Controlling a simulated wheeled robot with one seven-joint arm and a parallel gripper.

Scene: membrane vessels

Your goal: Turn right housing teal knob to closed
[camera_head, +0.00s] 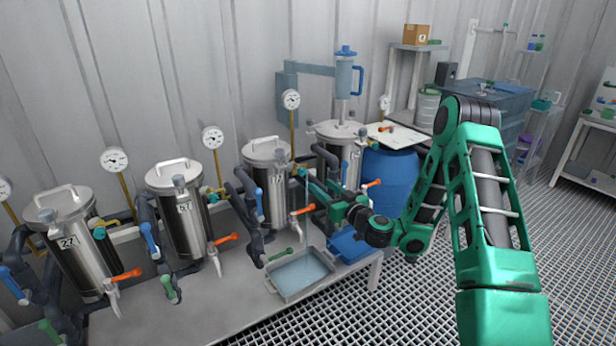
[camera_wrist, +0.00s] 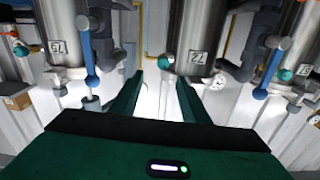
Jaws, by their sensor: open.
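In the upside-down wrist view, my open, empty gripper (camera_wrist: 157,92) has a finger on either side of the picture's middle. A round teal knob (camera_wrist: 168,58) appears between and beyond the fingertips, beside a steel housing (camera_wrist: 188,25). Contact is not visible. Another teal knob (camera_wrist: 18,49) shows at far left.
Two more steel housings (camera_head: 180,215) (camera_head: 70,240) stand left. Dark pipes with blue handles (camera_head: 258,200) and orange levers (camera_head: 302,210) crowd the bench front. A blue barrel (camera_head: 390,180) stands right.

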